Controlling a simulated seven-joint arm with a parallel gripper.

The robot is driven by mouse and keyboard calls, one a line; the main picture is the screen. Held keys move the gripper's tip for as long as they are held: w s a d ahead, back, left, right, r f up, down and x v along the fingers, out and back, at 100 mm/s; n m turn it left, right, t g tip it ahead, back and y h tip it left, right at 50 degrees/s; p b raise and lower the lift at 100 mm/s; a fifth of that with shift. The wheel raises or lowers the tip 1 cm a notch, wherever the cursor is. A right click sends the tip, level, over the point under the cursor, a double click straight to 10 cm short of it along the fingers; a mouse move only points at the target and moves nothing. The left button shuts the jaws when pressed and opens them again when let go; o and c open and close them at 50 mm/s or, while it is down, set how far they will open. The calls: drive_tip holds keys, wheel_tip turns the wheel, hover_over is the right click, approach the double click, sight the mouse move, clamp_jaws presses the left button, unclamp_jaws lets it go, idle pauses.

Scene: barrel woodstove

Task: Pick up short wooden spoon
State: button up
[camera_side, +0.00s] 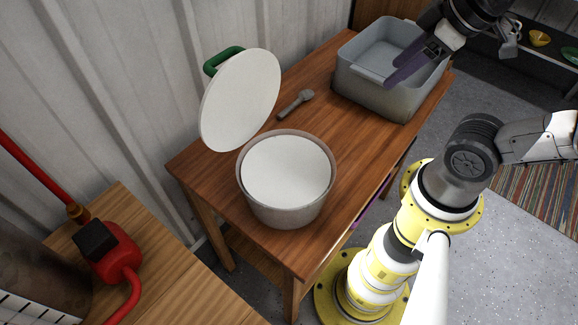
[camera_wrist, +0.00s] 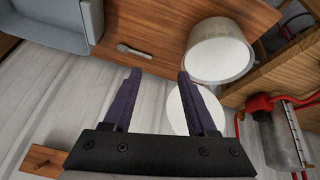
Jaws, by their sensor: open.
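The short spoon (camera_side: 296,103) is small and grey-brown in these pictures. It lies flat on the wooden table (camera_side: 328,107), behind the round pot and left of the grey bin. In the wrist view the spoon (camera_wrist: 134,51) lies on the table near its edge, above the left finger. My gripper (camera_side: 390,77) is high at the upper right in the side view, over or in front of the grey bin, apart from the spoon. In the wrist view its two purple fingers (camera_wrist: 158,75) are spread wide with nothing between them.
A pot (camera_side: 286,205) stands on the table, with a white lid (camera_side: 240,100) with a green handle tilted beside it. The grey bin (camera_side: 350,72) is at the table's far end. A corrugated wall (camera_side: 110,70) runs behind. Bare table lies around the spoon.

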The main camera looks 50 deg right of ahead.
drive_tip(key=w+a+r+n+g, duration=0.1)
drive_tip(key=w+a+r+n, duration=0.1)
drive_tip(key=w+n, duration=0.15)
drive_tip(key=n+g, duration=0.5)
drive_tip(key=n, duration=0.7)
hover_over(289, 166)
wheel_tip(289, 166, down, 7)
wheel_tip(289, 166, down, 7)
drive_tip(key=shift+s+d, duration=0.1)
drive_tip(key=shift+s, duration=0.05)
drive_tip(key=shift+f, duration=3.2)
drive_tip(key=shift+c, duration=0.3)
clamp_jaws()
